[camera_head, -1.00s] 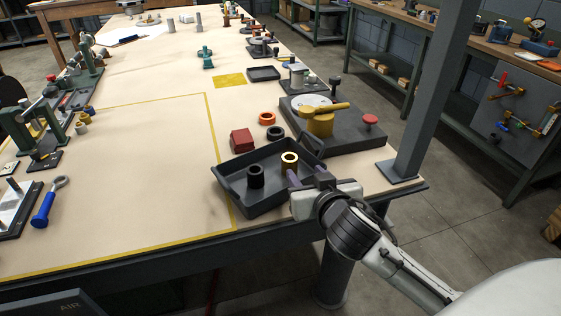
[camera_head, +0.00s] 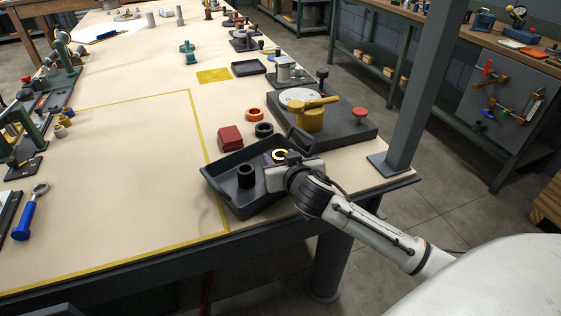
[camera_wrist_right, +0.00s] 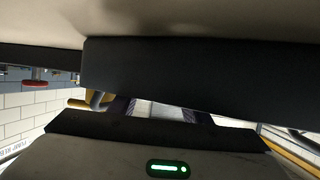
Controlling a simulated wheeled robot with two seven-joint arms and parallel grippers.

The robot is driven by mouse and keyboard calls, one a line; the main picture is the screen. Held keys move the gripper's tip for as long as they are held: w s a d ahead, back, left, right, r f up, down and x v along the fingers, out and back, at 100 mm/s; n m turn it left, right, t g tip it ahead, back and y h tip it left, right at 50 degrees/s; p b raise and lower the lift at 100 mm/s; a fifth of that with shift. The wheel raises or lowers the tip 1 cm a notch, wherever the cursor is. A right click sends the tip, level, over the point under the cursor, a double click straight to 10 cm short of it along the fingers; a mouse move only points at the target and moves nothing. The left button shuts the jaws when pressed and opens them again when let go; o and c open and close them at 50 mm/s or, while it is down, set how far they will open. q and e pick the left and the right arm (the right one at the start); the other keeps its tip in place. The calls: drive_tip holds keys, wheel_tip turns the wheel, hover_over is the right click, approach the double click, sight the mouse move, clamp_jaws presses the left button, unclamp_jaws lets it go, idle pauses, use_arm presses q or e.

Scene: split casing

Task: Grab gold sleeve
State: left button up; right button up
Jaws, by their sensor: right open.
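The gold sleeve (camera_head: 280,154) stands in the right part of the dark tray (camera_head: 213,186) in the head view. Only its upper ring shows; my right gripper hides the rest. My right gripper (camera_head: 276,159) is open, with its fingers low at the sleeve. I cannot tell whether they touch it. In the right wrist view I cannot clearly make out the sleeve; dark gripper parts fill most of the picture. My left gripper is in neither view.
A black sleeve (camera_head: 246,177) stands in the tray, left of my gripper. A red block (camera_head: 230,138), an orange ring (camera_head: 254,114) and a dark ring (camera_head: 264,129) lie behind the tray. A dark fixture plate (camera_head: 345,135) and a grey post (camera_head: 408,110) stand to the right.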

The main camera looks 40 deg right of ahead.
drive_tip(key=shift+w, duration=0.1)
drive_tip(key=shift+c, duration=0.2)
drive_tip(key=c, duration=0.9)
